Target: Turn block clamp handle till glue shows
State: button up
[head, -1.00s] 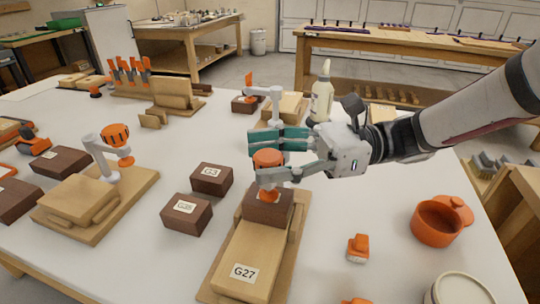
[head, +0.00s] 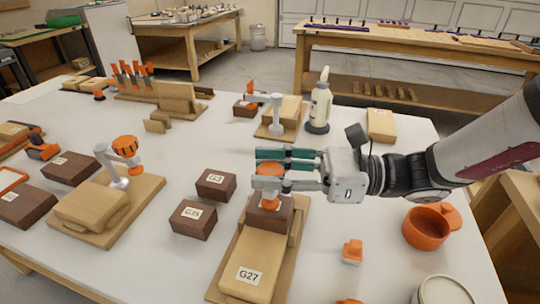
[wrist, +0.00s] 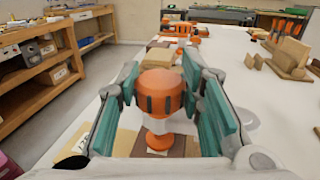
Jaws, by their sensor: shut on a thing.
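The orange clamp handle (head: 269,170) stands upright above a dark brown block (head: 277,219) at the far end of the light wooden piece labelled G27 (head: 260,252). These rest on a wooden base board (head: 292,251). My gripper (head: 258,168) comes in from the right, level, and is shut on the handle, with one teal-padded finger on either side. In the wrist view the handle (wrist: 160,93) sits between the pads, with a narrower orange part below it. Whether glue shows at the block's joint is too small to tell.
Dark blocks G3 (head: 215,185) and G35 (head: 193,219) lie left of the clamp. Other clamp stations stand at left (head: 110,205) and behind (head: 283,118). A glue bottle (head: 319,105) stands behind my gripper. An orange pot (head: 428,228) and small orange piece (head: 352,251) are at right.

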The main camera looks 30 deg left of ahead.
jog(key=shift+m+t+y+p, duration=0.6)
jog(key=shift+m+t+p, duration=0.7)
jog(key=shift+t, duration=0.8)
jog(key=shift+m, duration=0.4)
jog(key=o, duration=1.2)
jog(key=d, duration=0.4)
jog(key=w+d, duration=0.1)
jog(key=d, duration=0.3)
jog(key=w+d, duration=0.1)
jog(key=d, duration=0.3)
